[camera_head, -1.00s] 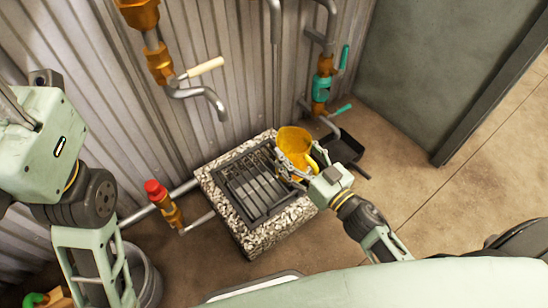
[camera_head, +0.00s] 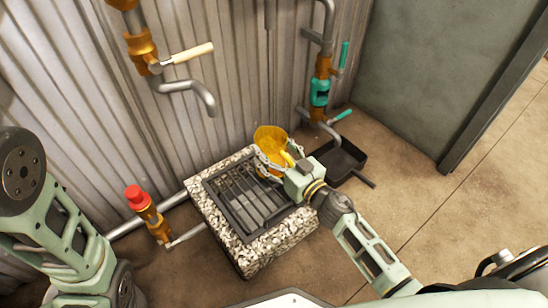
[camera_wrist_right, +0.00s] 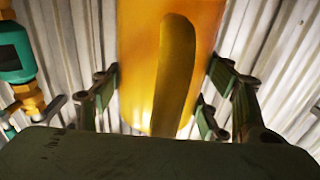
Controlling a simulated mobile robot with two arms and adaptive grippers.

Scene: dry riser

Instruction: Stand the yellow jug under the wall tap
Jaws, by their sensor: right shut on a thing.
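The yellow jug (camera_head: 269,140) is at the back right corner of the grated stone block, roughly upright with its open top showing. My right gripper (camera_head: 275,163) is shut on it from the front right. In the right wrist view the jug (camera_wrist_right: 140,60) fills the middle, its handle toward me and a finger on each side. Its base is hidden in the head view, so I cannot tell whether it touches anything. A wall tap with a cream lever and bent grey spout (camera_head: 205,97) is left of the jug and higher. My left gripper is out of view.
The speckled stone block (camera_head: 208,215) has a dark grate (camera_head: 245,203) on top, clear toward the left. A teal-valved pipe (camera_head: 320,92) stands right of the jug, above a black pan (camera_head: 345,160). A red-capped pipe fitting (camera_head: 137,198) is at left.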

